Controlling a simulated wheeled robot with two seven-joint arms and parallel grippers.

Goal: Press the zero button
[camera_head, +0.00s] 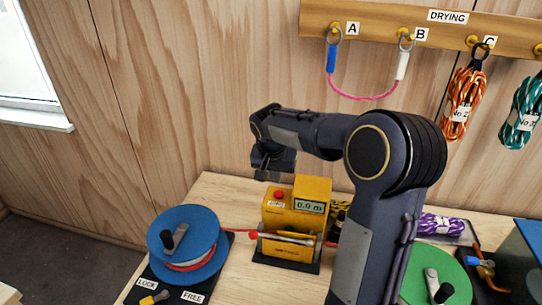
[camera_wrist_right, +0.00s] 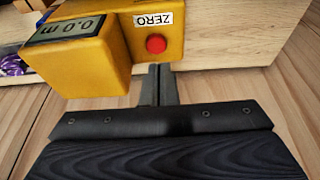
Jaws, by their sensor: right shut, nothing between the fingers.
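The zero button is a red round button (camera_head: 279,195) on the yellow meter (camera_head: 283,218). In the right wrist view the red button (camera_wrist_right: 156,43) sits beside a ZERO label (camera_wrist_right: 153,19) on the yellow housing (camera_wrist_right: 90,68). The meter's display (camera_head: 308,206) reads 0.0 m. My right gripper (camera_head: 268,174) is shut and empty, above and slightly left of the button in the head view. In the right wrist view its closed fingertips (camera_wrist_right: 160,68) appear just below the button; a gap seems to remain, but contact is hard to judge. My left gripper is not in view.
A blue reel (camera_head: 190,222) stands left of the meter, on a black base with LOCK and FREE labels. A red cord runs from it to the meter. A green reel (camera_head: 420,268) and purple rope (camera_head: 441,225) lie right. Gear hangs on a wooden rail (camera_head: 390,18).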

